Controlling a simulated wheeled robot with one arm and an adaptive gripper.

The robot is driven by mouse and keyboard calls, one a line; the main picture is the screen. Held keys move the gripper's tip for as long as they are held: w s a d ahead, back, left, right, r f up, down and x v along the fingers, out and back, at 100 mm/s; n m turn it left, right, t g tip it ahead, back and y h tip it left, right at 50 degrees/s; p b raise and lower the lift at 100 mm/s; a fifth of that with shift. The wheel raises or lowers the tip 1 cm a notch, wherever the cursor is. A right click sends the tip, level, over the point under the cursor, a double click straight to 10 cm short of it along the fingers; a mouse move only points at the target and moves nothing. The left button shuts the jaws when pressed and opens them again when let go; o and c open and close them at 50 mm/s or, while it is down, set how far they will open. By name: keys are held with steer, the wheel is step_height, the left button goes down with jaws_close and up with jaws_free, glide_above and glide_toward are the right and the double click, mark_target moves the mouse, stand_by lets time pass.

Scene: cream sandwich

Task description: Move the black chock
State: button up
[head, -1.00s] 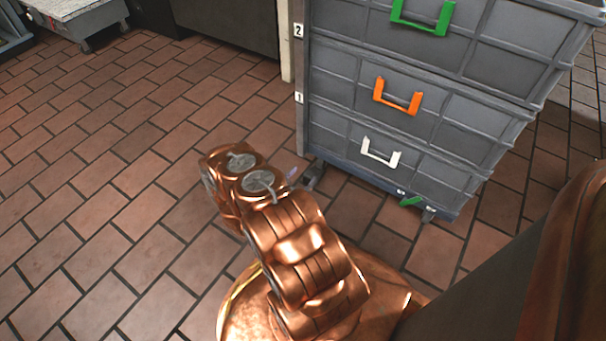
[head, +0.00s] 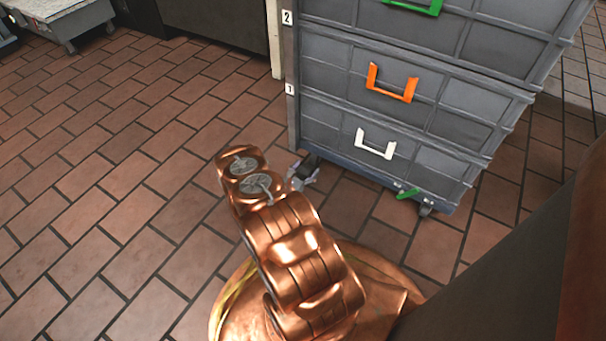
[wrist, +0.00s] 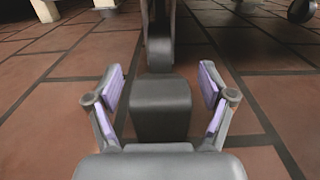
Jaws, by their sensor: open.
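The black chock (wrist: 160,108) sits on the tiled floor in the wrist view, centred between my gripper's two fingers. It looks like a dark block with a flat top and sloping sides. A dark upright wheel or caster stands right behind it; I cannot tell whether they touch. My gripper (wrist: 160,80) is open, with one purple-padded finger on each side of the chock and a gap on both sides. In the head view the chock (head: 311,163) is a small dark shape by the cart's left corner, with my gripper (head: 300,178) beside it, partly hidden by my arm.
A wheeled stack of grey crates (head: 400,130) with green, orange and white handles stands just behind the chock. A green piece (head: 408,193) is at its lower right. A low trolley (head: 65,22) stands far left. Tiled floor on the left is clear.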

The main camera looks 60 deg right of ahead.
mark_target(302, 174)
steer(key=shift+d, duration=0.1)
steer(key=shift+c, duration=0.2)
steer(key=c, duration=1.3)
steer(key=shift+s+a+p, duration=0.15)
steer(key=shift+a+p, duration=0.95)
steer(key=shift+a, duration=2)
steer(key=shift+s+a, duration=0.15)
steer(key=shift+a, duration=2.75)
steer(key=o, duration=1.3)
steer(key=shift+o, duration=0.2)
